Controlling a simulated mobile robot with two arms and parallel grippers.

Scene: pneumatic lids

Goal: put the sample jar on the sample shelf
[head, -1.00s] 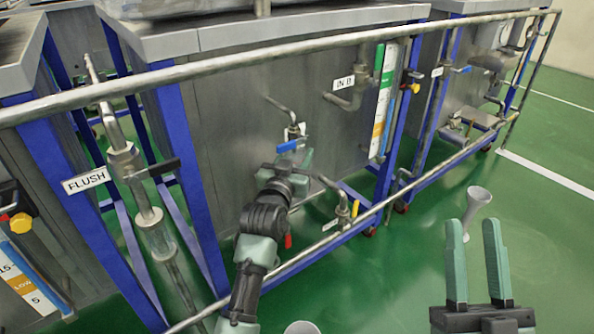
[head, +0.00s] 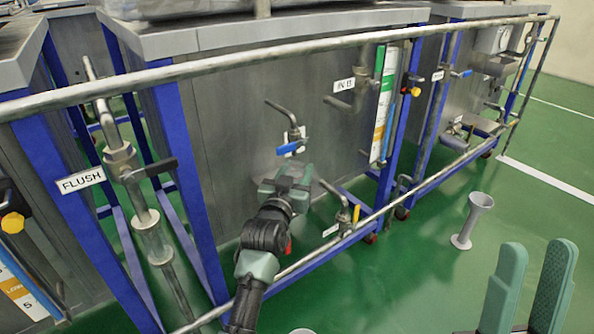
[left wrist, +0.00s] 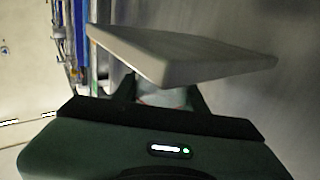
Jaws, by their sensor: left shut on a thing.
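My left gripper (head: 290,180) is in front of the grey tank wall, below the blue-handled tap. In the left wrist view its dark fingers are shut on a pale thing (left wrist: 162,98), mostly hidden, which I take for the sample jar. A flat beige-grey plate (left wrist: 180,55), perhaps the sample shelf, lies just beyond the fingertips beside the metal wall. I cannot tell whether the jar touches it. In the head view, my arm and gripper hide the jar. My right gripper (head: 528,290) is open and empty at the lower right.
A long pipe rail (head: 290,50) crosses in front of the tanks, and a lower rail (head: 350,225) runs near the floor. A blue-handled tap (head: 291,147) sticks out above my left gripper.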

